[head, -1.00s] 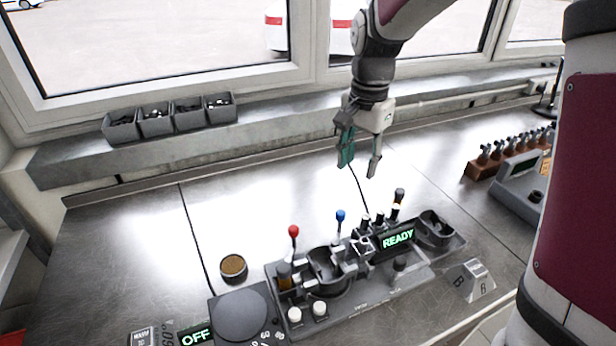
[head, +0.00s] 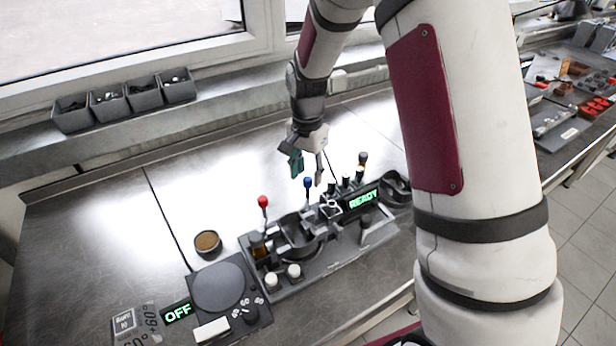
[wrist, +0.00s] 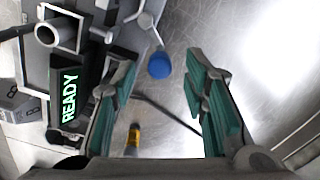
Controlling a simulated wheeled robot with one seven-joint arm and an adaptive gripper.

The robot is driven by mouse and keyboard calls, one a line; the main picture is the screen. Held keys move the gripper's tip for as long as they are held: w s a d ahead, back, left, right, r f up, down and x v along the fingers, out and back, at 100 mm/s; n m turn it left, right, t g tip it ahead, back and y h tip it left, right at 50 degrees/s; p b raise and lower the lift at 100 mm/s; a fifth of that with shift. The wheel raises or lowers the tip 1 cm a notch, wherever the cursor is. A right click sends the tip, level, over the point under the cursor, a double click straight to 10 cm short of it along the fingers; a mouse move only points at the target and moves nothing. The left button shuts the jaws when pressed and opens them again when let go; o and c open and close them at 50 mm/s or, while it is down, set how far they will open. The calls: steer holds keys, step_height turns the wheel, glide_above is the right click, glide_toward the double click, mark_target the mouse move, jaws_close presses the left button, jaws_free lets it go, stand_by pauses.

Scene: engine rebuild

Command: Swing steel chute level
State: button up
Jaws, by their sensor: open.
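My gripper (head: 307,171) is open, its two green-padded fingers pointing down over the bench machine (head: 345,247). In the head view its fingertips are just above a blue-knobbed lever (head: 308,182). In the wrist view the blue knob (wrist: 159,65) shows between the open fingers, near their tips, and nothing is held. A short grey tube (wrist: 60,32) lies left of the knob in the wrist view. I cannot tell for certain which grey metal part is the steel chute or its tilt. A red-knobbed lever (head: 263,201) stands to the left in the head view.
The machine's display (head: 363,198) reads READY. Several black-capped posts and a bottle (head: 362,159) stand beside the gripper. A round brown-filled cup (head: 208,243) and an OFF-marked unit (head: 220,289) are to the left. The bench behind is mostly clear; bins (head: 126,97) line the ledge.

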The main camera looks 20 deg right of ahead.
steer(key=shift+f, duration=1.1)
jaws_close()
